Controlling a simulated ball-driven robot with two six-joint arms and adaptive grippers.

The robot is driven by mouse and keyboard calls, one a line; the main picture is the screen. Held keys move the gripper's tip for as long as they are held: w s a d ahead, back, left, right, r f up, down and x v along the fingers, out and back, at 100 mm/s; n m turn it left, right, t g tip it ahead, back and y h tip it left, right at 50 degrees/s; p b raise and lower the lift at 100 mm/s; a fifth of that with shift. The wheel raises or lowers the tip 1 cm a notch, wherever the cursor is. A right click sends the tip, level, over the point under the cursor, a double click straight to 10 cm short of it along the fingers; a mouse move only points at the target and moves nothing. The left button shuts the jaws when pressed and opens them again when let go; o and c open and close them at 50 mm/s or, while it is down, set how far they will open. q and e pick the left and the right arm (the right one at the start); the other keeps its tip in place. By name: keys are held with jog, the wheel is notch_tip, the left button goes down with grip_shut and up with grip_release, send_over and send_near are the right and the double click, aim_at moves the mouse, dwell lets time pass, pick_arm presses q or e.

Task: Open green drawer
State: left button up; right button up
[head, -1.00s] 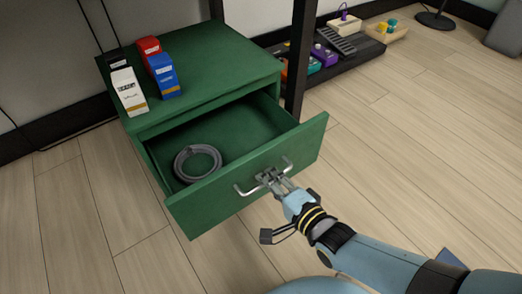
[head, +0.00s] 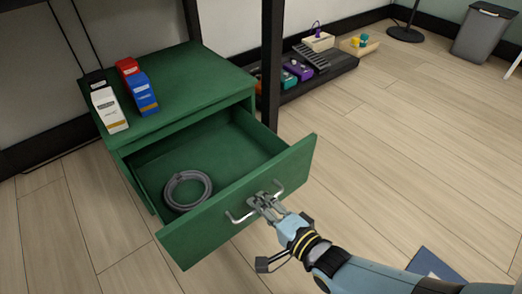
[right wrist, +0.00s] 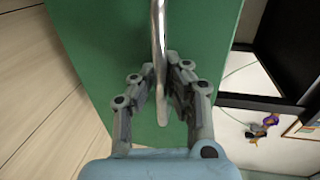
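The green drawer (head: 240,205) stands well out of the green cabinet (head: 190,85), its inside showing. A grey coiled ring (head: 187,189) lies in it. A silver bar handle (head: 236,219) is on the drawer's front. My right gripper (head: 263,204) is at the middle of the handle, with its fingers closed around the bar. In the right wrist view the handle (right wrist: 158,30) passes between the two fingers of the gripper (right wrist: 160,78), against the green front. My left gripper is not in view.
White, red and blue boxes (head: 143,93) stand on the cabinet top. A dark post (head: 271,65) rises beside the cabinet. A low dark platform (head: 335,68) with small devices lies along the wall.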

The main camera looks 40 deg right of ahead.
jog(key=o, duration=0.4)
jog(key=v, duration=1.2)
